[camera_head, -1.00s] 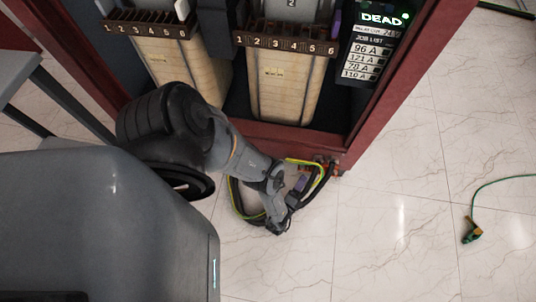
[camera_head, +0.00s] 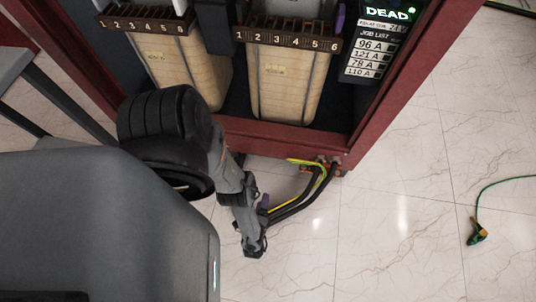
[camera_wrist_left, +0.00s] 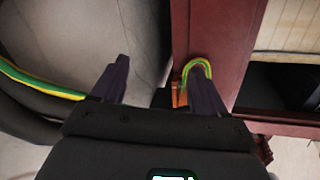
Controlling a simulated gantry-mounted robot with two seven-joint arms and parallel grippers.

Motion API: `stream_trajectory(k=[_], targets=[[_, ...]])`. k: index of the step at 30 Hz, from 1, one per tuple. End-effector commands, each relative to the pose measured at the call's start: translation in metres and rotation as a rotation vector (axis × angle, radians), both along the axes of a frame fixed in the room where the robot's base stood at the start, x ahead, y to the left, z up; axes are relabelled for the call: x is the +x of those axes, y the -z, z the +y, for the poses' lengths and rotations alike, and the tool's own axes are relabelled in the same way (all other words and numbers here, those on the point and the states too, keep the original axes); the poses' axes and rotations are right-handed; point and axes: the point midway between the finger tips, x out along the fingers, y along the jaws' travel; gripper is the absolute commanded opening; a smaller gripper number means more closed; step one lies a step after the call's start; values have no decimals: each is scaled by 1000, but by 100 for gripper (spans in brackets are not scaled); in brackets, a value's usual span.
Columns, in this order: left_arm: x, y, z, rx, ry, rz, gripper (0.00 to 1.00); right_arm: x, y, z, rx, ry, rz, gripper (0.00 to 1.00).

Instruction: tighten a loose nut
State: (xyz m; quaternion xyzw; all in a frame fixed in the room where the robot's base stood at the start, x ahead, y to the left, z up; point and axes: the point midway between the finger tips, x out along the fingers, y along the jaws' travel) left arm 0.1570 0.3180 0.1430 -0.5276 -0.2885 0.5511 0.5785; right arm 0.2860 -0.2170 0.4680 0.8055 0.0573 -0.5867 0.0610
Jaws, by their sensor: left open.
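My left gripper (camera_head: 264,203) is low over the floor at the foot of the red cabinet frame in the head view. In the left wrist view its two purple-grey fingers (camera_wrist_left: 158,88) stand apart with nothing between their tips. I cannot make out a loose nut in either view. The terminals (camera_head: 322,166) at the base of the cabinet show small and orange-red, with black and green-yellow cables (camera_head: 305,194) running toward my gripper. In the wrist view an orange metal piece (camera_wrist_left: 178,93) with a green-yellow loop (camera_wrist_left: 197,68) shows beside the right finger, partly hidden by it. My right gripper is not in view.
The cabinet (camera_head: 380,95) holds two cream coil blocks (camera_head: 284,85) under numbered strips, and a panel (camera_head: 378,45) reading DEAD with a job list. A green lead (camera_head: 477,232) with a clamp lies on the tiled floor at right. The floor between is clear.

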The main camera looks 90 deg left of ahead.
Motion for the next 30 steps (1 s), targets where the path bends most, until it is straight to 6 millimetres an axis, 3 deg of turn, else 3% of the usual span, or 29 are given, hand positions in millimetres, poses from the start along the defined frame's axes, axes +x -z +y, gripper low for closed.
stream_trajectory(k=[8,23,26,30], targets=[[-17,4,-6,3,-52,73,73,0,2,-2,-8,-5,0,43],[-19,4,-6,2,-56,81,73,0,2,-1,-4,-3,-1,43],[-24,-1,-6,2,-56,88,73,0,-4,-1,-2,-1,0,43],[-51,-21,-6,3,-55,125,73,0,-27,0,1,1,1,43]])
